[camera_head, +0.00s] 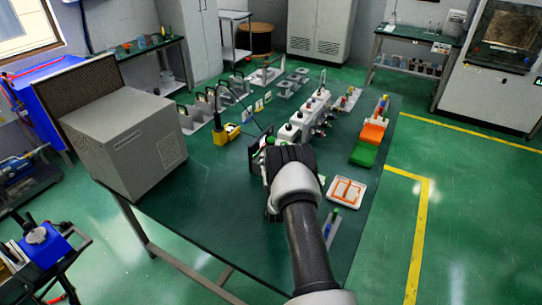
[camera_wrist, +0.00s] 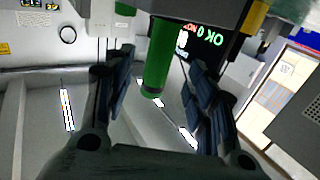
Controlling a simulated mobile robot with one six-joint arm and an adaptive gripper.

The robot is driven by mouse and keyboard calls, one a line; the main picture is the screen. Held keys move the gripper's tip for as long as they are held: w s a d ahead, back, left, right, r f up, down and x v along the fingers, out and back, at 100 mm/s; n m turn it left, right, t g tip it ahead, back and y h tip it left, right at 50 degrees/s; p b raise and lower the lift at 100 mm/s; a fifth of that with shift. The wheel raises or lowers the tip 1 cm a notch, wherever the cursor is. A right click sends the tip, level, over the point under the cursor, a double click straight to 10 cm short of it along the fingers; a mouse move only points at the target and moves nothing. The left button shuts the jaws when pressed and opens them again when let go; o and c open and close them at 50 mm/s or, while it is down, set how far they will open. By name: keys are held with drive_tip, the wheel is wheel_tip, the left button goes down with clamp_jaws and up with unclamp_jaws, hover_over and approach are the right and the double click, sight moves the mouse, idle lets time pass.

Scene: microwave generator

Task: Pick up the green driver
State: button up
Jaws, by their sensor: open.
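The green driver (camera_wrist: 157,60) shows in the wrist view as an upright green cylinder with a rounded lower end. It lies between the two dark fingers of my gripper (camera_wrist: 159,75), with visible gaps on both sides. My gripper is open, and its fingers do not appear to touch the driver. The driver's upper part runs out of the top of the wrist view. In the head view my gripper (camera_head: 283,158) is over the middle of the dark green table (camera_head: 215,190), and a small bit of green shows at its far left edge.
A display with lit text (camera_wrist: 203,38) is just behind the driver. A large grey box (camera_head: 135,140) stands at the table's left. A yellow device (camera_head: 226,133), a white machine (camera_head: 303,118), orange (camera_head: 373,133) and green (camera_head: 364,154) bins, and a white tray (camera_head: 345,192) surround my gripper.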

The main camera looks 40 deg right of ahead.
drive_tip(key=b+x, duration=0.2)
drive_tip(key=x, duration=0.4)
drive_tip(key=shift+w+d+r, duration=0.15)
drive_tip(key=shift+w+d, duration=0.05)
drive_tip(key=shift+c, duration=0.5)
drive_tip(key=c, duration=1)
drive_tip(key=shift+r, duration=0.15)
clamp_jaws()
